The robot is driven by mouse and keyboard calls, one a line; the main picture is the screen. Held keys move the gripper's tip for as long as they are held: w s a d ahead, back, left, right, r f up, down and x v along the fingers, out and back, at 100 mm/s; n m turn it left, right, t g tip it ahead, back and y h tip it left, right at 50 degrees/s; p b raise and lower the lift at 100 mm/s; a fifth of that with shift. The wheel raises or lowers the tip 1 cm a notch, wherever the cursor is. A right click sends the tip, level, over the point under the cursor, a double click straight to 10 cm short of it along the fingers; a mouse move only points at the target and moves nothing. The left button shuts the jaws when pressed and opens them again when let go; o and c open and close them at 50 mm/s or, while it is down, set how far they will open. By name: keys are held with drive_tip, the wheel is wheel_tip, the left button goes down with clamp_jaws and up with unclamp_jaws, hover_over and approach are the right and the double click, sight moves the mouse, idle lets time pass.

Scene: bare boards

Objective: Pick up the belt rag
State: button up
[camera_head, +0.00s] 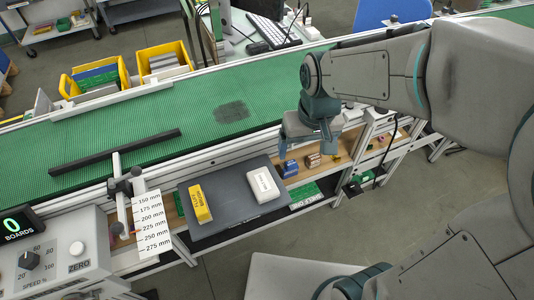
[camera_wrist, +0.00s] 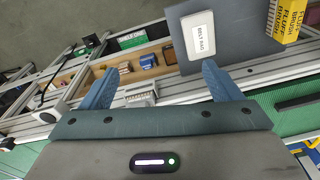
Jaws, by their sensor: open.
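The belt rag (camera_head: 263,187) is a small white block with a printed label. It lies on the right part of a dark grey tray (camera_head: 228,198) beside the conveyor. In the wrist view the belt rag (camera_wrist: 199,34) sits at the upper right, beyond the fingers, with its label readable. My gripper (camera_head: 313,132) is above the conveyor's near edge, up and to the right of the belt rag in the head view. In the wrist view my gripper (camera_wrist: 160,82) has its two blue fingers spread wide with nothing held between them.
A yellow flux brush box (camera_head: 199,204) lies on the tray's left part; it also shows in the wrist view (camera_wrist: 288,20). A wooden shelf with small blue and brown boxes (camera_head: 290,168) is right of the tray. A black bar (camera_head: 115,152) lies across the green belt (camera_head: 180,115).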

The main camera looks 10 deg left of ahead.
drive_tip(key=a+f+n, duration=0.2)
drive_tip(key=a+f, duration=0.2)
drive_tip(key=a, duration=0.5)
hover_over(263, 182)
drive_tip(key=shift+g+h, duration=0.3)
drive_tip(key=shift+g, duration=0.1)
drive_tip(key=f, duration=0.8)
drive_tip(key=shift+s+d+f, duration=0.2)
drive_tip(key=shift+f, duration=0.1)
drive_tip(key=shift+w+a+f+p, duration=0.15)
drive_tip(key=shift+f+p, duration=0.1)
drive_tip(key=shift+f, duration=1.1)
drive_tip(key=shift+s+a+f+p, duration=0.1)
drive_tip(key=shift+f+p, duration=0.1)
drive_tip(key=shift+f, duration=1.1)
drive_tip(key=c, duration=1.1)
